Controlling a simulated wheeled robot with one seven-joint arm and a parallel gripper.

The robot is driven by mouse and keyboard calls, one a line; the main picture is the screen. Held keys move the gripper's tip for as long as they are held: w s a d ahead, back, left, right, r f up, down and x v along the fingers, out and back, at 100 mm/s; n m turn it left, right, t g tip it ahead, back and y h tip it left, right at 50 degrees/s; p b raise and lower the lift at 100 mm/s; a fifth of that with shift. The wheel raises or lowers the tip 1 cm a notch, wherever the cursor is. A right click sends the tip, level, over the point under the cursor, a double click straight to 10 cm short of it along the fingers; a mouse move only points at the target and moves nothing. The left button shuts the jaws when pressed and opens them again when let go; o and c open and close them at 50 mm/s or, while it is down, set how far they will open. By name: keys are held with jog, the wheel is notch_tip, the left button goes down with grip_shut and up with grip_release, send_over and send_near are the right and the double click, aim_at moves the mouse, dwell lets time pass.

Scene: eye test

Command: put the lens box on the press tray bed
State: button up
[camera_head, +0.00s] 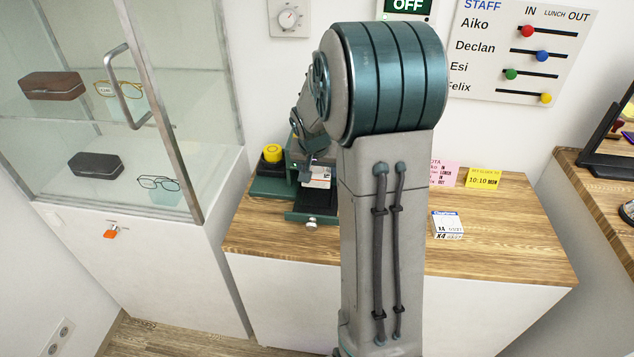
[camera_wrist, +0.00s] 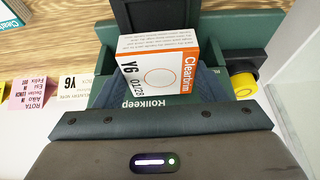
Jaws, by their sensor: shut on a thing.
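The lens box (camera_wrist: 160,72) is white with an orange band and reads "Clearbrim Y6 04/28". My gripper (camera_wrist: 160,88) is shut on it in the wrist view, a finger on each side. In the head view the box (camera_head: 318,174) shows just below my gripper (camera_head: 309,165), in front of the green press (camera_head: 272,187). The press tray bed (camera_head: 318,203) is black and pulled out, with a green front and a round knob. In the wrist view the black bed (camera_wrist: 155,14) lies beyond the box. I cannot tell the gap between box and bed.
A second, white-and-blue box (camera_head: 447,225) lies on the wooden counter (camera_head: 500,240). A yellow knob (camera_head: 272,153) tops the press's left part. Pink (camera_head: 443,173) and yellow (camera_head: 483,177) notes stand at the back. A glass cabinet (camera_head: 140,130) stands left. My arm hides the counter's middle.

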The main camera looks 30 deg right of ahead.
aim_at(316, 176)
notch_tip(316, 176, down, 7)
jog(key=shift+w+d+r, duration=0.1)
jog(key=shift+w+r, duration=0.05)
jog(key=shift+c, duration=0.3)
jog(key=shift+f, duration=0.2)
jog(key=shift+c, duration=0.6)
jog(key=o, duration=1.2)
jog(key=shift+w, duration=0.1)
jog(key=shift+c, duration=0.2)
jog(key=shift+r, duration=0.1)
jog(key=v, duration=1.1)
jog(key=shift+r, duration=0.35)
jog(key=s+a+r+n+y, duration=0.1)
jog(key=s+a+r+n, duration=0.1)
jog(key=s+a, duration=0.4)
jog(key=s+a+r+n+g+y, duration=0.1)
jog(key=s+a+n, duration=0.3)
jog(key=s, duration=1.1)
jog(key=a+r, duration=0.1)
jog(key=a, duration=0.2)
jog(key=shift+s+r+n+y, duration=0.25)
jog(key=shift+r+n+y, duration=0.05)
jog(key=shift+r, duration=0.05)
jog(key=shift+a, duration=0.15)
